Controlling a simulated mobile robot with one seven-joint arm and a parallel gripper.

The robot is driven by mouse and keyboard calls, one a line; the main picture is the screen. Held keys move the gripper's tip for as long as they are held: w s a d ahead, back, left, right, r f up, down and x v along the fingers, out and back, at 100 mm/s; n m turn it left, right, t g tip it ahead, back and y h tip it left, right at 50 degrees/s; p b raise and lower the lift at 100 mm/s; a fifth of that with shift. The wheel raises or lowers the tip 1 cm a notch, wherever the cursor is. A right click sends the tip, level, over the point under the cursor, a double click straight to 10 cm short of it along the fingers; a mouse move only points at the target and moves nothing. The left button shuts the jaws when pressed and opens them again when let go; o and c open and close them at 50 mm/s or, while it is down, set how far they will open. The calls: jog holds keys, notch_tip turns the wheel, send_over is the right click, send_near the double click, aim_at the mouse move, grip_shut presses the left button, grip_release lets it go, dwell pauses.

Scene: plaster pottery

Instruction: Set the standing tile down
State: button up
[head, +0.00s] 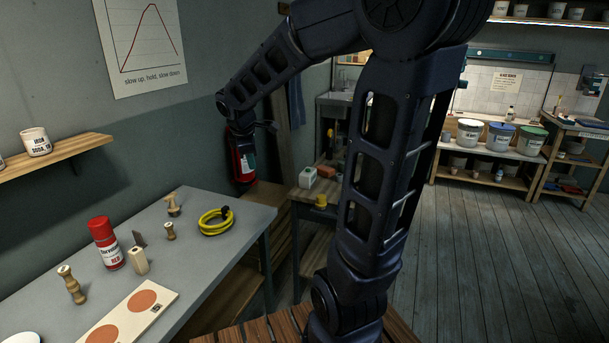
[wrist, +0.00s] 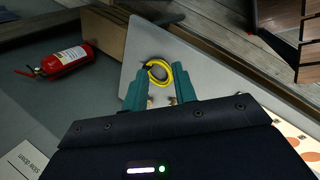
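A small thin dark-grey plate (head: 139,239) stands on edge on the grey table (head: 185,292) in the head view, between a red bottle and a wooden stamp. It looks like the standing tile, but it is too small to be sure. I cannot pick it out in the wrist view. My gripper (wrist: 160,80) shows two teal fingers spread apart in the wrist view, with nothing between them. It is high above the table, well away from the plate.
Near the plate stand the red bottle (head: 106,243), a pale block (head: 138,261) and wooden stamps (head: 170,231). A board with orange discs (head: 154,293) lies in front. A yellow coil (head: 215,221) lies towards the table's right edge. A fire extinguisher (head: 243,162) is beyond.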

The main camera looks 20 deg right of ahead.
jog(key=s+d+m, duration=0.3)
jog(key=s+m, duration=0.2)
jog(key=s, duration=0.1)
jog(key=s+d+m+y, duration=0.1)
jog(key=s+d+m, duration=0.2)
jog(key=s+m, duration=0.2)
jog(key=s+d+r+m+y, duration=0.1)
jog(key=s+d+m, duration=0.2)
jog(key=s+m, duration=0.2)
jog(key=s, duration=0.3)
jog(key=shift+d+m, duration=0.3)
jog(key=shift+m, duration=0.1)
